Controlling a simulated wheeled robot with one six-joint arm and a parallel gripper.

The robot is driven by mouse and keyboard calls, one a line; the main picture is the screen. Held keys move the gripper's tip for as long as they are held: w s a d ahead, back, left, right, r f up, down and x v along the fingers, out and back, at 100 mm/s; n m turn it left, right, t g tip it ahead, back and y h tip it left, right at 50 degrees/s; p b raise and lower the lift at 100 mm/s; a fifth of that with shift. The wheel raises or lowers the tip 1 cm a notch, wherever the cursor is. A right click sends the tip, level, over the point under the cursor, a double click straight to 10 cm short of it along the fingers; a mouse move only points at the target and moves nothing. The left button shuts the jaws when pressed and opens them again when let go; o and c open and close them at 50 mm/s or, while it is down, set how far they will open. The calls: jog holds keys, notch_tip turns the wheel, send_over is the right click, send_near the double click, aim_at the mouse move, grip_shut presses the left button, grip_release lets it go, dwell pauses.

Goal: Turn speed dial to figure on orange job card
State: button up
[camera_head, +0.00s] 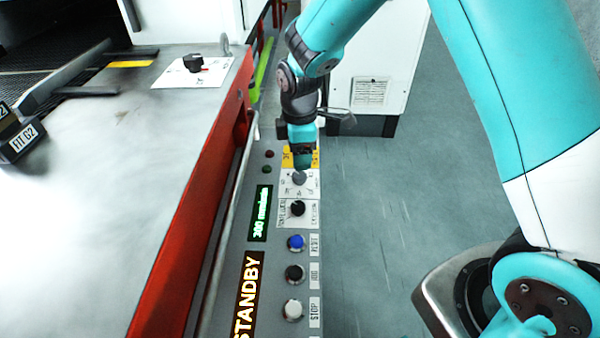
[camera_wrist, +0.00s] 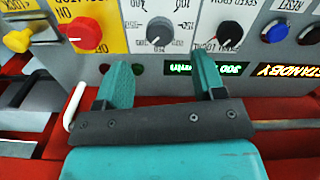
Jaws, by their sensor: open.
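A grey round dial (camera_head: 299,178) sits on a white plate with figures around it, on the grey control panel. It also shows in the wrist view (camera_wrist: 160,31), upside down, its pointer mark hard to read. My gripper (camera_head: 303,161) is just above this dial in the head view and partly covers its plate. In the wrist view my gripper (camera_wrist: 160,62) has its two teal fingers spread and empty, with the dial beyond and between their tips. A green display (camera_head: 260,212) reads about 300 mm/min. I cannot make out an orange job card.
A black knob (camera_head: 298,208) and blue (camera_head: 296,242), black (camera_head: 294,272) and white (camera_head: 293,309) buttons line the panel. An orange display (camera_head: 248,295) reads STANDBY. A red knob (camera_wrist: 85,32) on yellow sits beside the dial. A rail (camera_head: 222,240) runs left of the panel.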

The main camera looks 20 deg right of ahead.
aim_at(300, 174)
notch_tip(300, 174, down, 6)
jog(key=shift+f, duration=0.25)
jog(key=shift+c, duration=0.2)
jog(key=c, duration=0.9)
